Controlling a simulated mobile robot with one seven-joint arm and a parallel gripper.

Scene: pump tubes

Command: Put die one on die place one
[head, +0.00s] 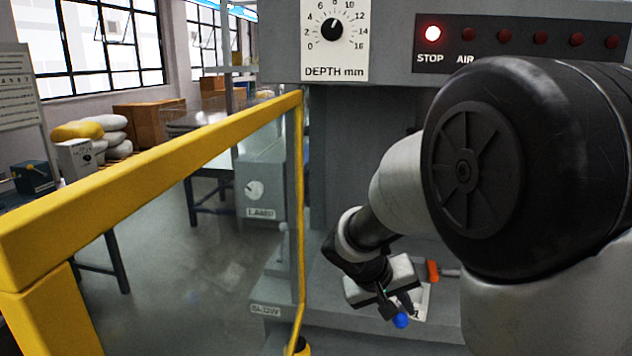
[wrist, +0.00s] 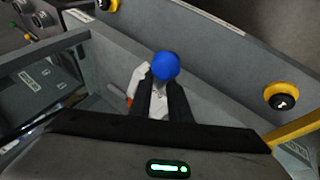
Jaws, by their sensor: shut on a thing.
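My gripper (head: 393,310) is low in front of the press bed in the head view, shut on a blue round-ended piece (head: 400,320). The wrist view shows the blue piece (wrist: 166,66) at the tips of my dark fingers (wrist: 162,88). I cannot read any mark on it to tell whether it is die one. A pale plate (head: 423,302) with a partly hidden dark mark lies on the bed behind my gripper; whether it is die place one cannot be told. A small orange thing (head: 432,270) lies beyond my gripper.
A yellow guard rail (head: 160,165) crosses the left of the head view. The grey press (head: 350,120) has a depth dial (head: 335,28) and a lit STOP lamp (head: 432,34). A yellow-ringed black button (wrist: 281,97) is at right in the wrist view.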

